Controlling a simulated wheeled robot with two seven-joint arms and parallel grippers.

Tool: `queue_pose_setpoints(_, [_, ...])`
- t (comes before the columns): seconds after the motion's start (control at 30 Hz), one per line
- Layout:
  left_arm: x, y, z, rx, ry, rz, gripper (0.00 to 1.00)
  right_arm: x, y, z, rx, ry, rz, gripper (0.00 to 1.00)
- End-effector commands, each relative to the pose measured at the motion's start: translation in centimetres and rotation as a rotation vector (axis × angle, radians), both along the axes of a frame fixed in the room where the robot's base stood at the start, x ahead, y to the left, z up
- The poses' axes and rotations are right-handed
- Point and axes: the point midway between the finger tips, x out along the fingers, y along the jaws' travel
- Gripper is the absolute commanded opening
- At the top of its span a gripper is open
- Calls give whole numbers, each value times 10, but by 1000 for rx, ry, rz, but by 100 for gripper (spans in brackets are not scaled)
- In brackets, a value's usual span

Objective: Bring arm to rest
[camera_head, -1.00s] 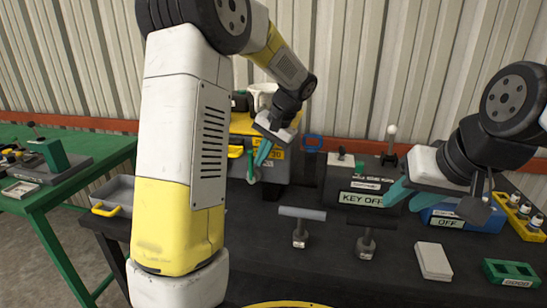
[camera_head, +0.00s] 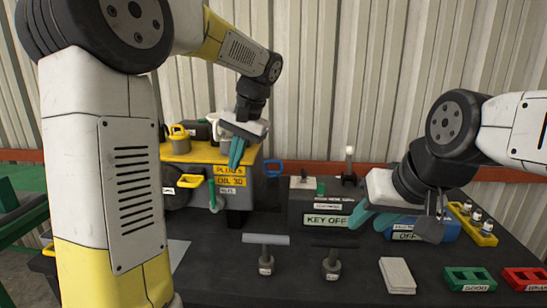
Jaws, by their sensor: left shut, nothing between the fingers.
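My left gripper (camera_head: 236,153) has teal fingers pointing down and is shut and empty. It hangs in front of the yellow-topped grey box labelled PLUGS and OIL 30 (camera_head: 240,197). My left arm comes in from the left and covers much of that side.
A green tray (camera_head: 469,279), a red tray (camera_head: 525,280) and a yellow rack (camera_head: 472,222) are at the right. A corrugated wall stands behind.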

Motion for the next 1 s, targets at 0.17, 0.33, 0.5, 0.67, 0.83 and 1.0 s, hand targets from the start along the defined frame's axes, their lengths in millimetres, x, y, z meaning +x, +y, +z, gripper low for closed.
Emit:
queue_pose_setpoints(0.17, [-68,12,10,-182,-96,15,0,0,0,0,0,0,0,36])
queue_pose_setpoints(0.33, [-131,11,6,-347,-210,42,0,0,0,0,0,0,0,36])
queue_pose_setpoints(0.5, [-181,5,-7,-476,-330,76,0,0,0,0,0,0,0,36])
queue_pose_setpoints(0.67, [-205,0,-18,-542,-405,101,0,0,0,0,0,0,0,36])
queue_pose_setpoints(0.83, [-213,-2,-23,-564,-431,110,0,0,0,0,0,0,0,36])
queue_pose_setpoints(1.0, [-212,-3,-23,-563,-431,109,0,0,0,0,0,0,0,36])
